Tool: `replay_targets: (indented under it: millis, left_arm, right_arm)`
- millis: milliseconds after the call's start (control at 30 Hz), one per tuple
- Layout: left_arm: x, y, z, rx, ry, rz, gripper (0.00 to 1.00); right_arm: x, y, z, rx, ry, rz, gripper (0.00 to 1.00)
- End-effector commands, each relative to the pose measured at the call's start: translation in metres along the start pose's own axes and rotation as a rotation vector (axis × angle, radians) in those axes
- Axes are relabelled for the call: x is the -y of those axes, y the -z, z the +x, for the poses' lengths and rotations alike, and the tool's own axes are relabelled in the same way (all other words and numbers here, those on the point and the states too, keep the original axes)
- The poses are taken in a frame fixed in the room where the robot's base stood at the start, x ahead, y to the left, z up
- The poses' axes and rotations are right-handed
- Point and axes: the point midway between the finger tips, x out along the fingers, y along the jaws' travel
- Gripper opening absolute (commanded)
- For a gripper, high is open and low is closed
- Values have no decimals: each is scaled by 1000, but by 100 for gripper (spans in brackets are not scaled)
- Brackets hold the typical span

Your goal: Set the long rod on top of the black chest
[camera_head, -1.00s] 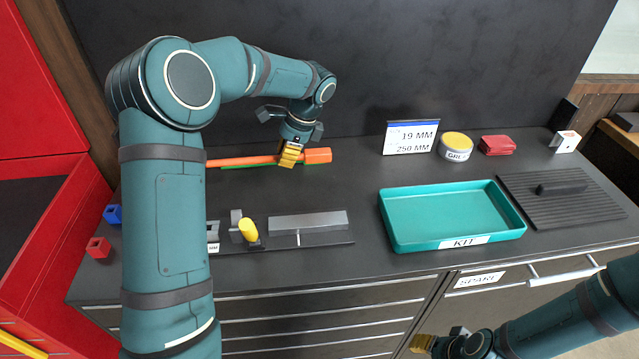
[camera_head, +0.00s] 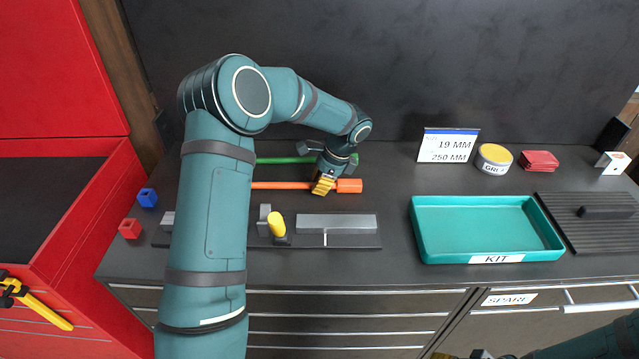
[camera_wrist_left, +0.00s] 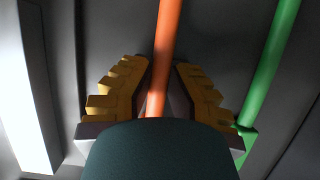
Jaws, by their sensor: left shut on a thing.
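My left gripper (camera_head: 323,186) is shut on an orange rod (camera_head: 284,185) with a thick block at its right end. The rod lies crosswise over the dark top (camera_head: 385,190) of the drawer chest; I cannot tell whether it touches the surface. My left arm hides its left part. In the left wrist view the orange rod (camera_wrist_left: 168,35) runs between the yellow fingers. A green rod (camera_head: 285,160) lies behind it, roughly parallel, and also shows in the wrist view (camera_wrist_left: 274,55). My right gripper (camera_head: 438,356) barely shows at the bottom edge.
A grey fixture with a yellow handle (camera_head: 276,224) is in front of the rod. A teal tray (camera_head: 487,256), a sign (camera_head: 447,145), a yellow-lidded tin (camera_head: 494,158) and a ribbed black mat (camera_head: 600,235) are to the right. A red tool chest (camera_head: 100,215) stands at left.

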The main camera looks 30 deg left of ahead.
Motion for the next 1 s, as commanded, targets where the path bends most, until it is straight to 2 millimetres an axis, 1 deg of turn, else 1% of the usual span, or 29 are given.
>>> replay_targets:
  millis: [100, 133, 167, 200, 500, 633, 767, 1000]
  left_arm:
    - [0, 1, 3, 0, 0, 0, 0]
    - [0, 2, 4, 0, 0, 0, 20]
    - [0, 1, 3, 0, 0, 0, 31]
    - [0, 1, 3, 0, 0, 0, 38]
    - [0, 1, 2, 0, 0, 0, 38]
    - [0, 0, -8, 0, 2, 0, 38]
    - [1, 0, -30, -2, 4, -1, 38]
    - [1, 0, -80, -2, 4, -1, 38]
  right_arm:
    - [-1, 0, 2, 1, 0, 0, 47]
    - [-1, -1, 2, 1, 0, 0, 47]
    - [0, 0, 1, 1, 0, 0, 47]
    - [0, 0, 1, 1, 0, 0, 47]
    - [0, 0, 1, 1, 0, 0, 47]
    - [0, 1, -1, -1, 0, 0, 47]
    - [1, 2, -4, -3, 0, 1, 47]
    - [3, 4, -9, -9, -1, 3, 47]
